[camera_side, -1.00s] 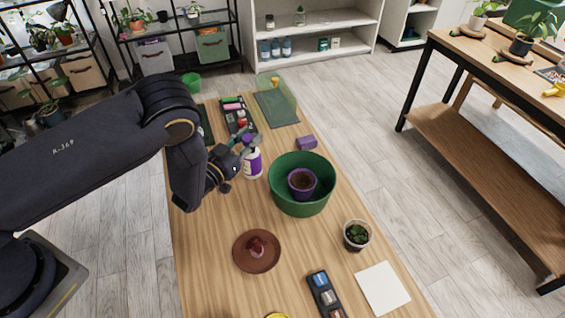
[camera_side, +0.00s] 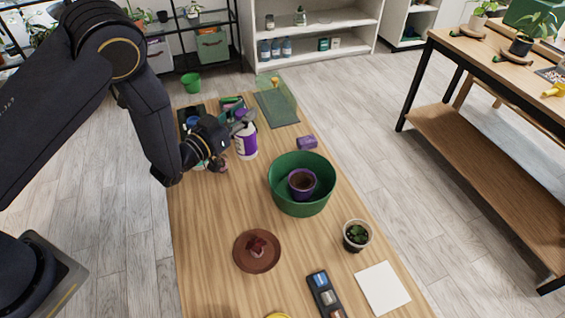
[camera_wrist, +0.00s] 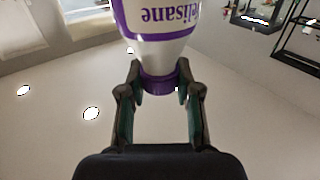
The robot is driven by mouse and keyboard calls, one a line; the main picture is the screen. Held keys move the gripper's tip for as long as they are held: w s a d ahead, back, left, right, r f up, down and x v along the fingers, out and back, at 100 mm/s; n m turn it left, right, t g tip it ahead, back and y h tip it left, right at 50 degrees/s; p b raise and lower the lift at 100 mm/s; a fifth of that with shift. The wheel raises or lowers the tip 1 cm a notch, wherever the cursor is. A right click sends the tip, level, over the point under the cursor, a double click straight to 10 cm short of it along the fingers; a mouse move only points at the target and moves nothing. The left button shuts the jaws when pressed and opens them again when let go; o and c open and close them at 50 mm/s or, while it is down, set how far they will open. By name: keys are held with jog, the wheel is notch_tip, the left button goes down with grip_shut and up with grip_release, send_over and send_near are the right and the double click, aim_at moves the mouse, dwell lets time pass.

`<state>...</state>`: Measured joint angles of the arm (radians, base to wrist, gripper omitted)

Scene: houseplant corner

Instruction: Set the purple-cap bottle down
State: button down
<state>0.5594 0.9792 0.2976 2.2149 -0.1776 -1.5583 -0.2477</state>
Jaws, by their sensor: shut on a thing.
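The purple-cap bottle (camera_side: 247,144) is white with a purple label, at the far part of the wooden table in the side view. It looks upright there. My gripper (camera_side: 240,119) is shut on its purple cap at the top. In the wrist view the bottle (camera_wrist: 157,20) appears upside down, and its purple cap (camera_wrist: 158,82) sits between the two fingers of my gripper (camera_wrist: 160,88). Its base is out of the wrist view. I cannot tell whether the base touches the table.
A green tub with a purple pot inside (camera_side: 301,208) stands right of and nearer than the bottle. A purple block (camera_side: 307,143) lies to the right. The left middle tabletop is clear.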

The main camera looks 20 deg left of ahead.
jog(key=s+a+f+m+g+h, duration=0.25)
jog(key=s+f+m+h, duration=0.25)
jog(key=s+h, duration=0.25)
jog(key=s+r+m+g+h, duration=0.5)
jog(key=s+g, duration=0.2)
jog(key=s, duration=0.4)
notch_tip(320, 180, down, 8)
jog(key=shift+s+d, duration=0.15)
jog(key=shift+s, duration=0.25)
jog(key=c, duration=0.8)
grip_release()
